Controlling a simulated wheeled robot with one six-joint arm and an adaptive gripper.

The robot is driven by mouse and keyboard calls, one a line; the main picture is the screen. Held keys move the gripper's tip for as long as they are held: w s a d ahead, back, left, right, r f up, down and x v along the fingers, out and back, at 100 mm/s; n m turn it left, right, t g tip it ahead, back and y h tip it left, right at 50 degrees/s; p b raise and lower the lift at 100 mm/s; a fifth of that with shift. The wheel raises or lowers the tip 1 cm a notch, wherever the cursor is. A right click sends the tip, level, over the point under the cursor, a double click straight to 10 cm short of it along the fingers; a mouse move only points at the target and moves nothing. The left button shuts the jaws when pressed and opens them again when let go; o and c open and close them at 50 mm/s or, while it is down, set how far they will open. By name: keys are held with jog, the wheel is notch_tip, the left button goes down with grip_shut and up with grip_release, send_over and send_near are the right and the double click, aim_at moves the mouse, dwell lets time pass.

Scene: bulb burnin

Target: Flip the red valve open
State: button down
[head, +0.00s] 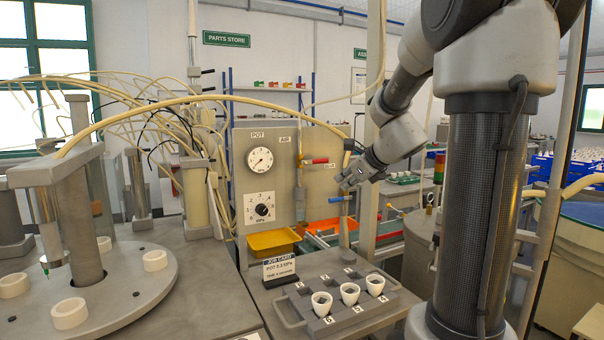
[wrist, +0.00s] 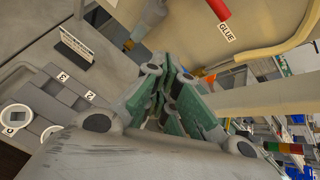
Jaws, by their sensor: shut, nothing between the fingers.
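The red valve handle (head: 316,161) lies roughly horizontal on the grey panel, at the right of a vertical pipe with a clear cylinder. My gripper's fingers (wrist: 174,75) point towards the panel area in the wrist view.
A blue handle (head: 340,198) sits below my gripper. The panel (head: 237,150) carries a gauge (head: 260,160) and a knob (head: 262,210). A tray (head: 385,312) with white cups and a job card (head: 280,268) stand on the bench. A post (head: 372,150) stands near my arm.

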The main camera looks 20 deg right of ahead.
aim_at(320, 161)
jog(key=m, duration=0.2)
jog(key=w+r+m, duration=0.1)
jog(key=m, duration=0.1)
jog(key=m+t, duration=0.1)
jog(key=shift+w+d+r+m+h, duration=0.1)
jog(key=shift+w+r+m+h, duration=0.15)
jog(key=shift+r+m+h, duration=0.15)
jog(key=w+f, duration=0.1)
jog(key=w, duration=0.8)
jog(key=shift+w, duration=0.15)
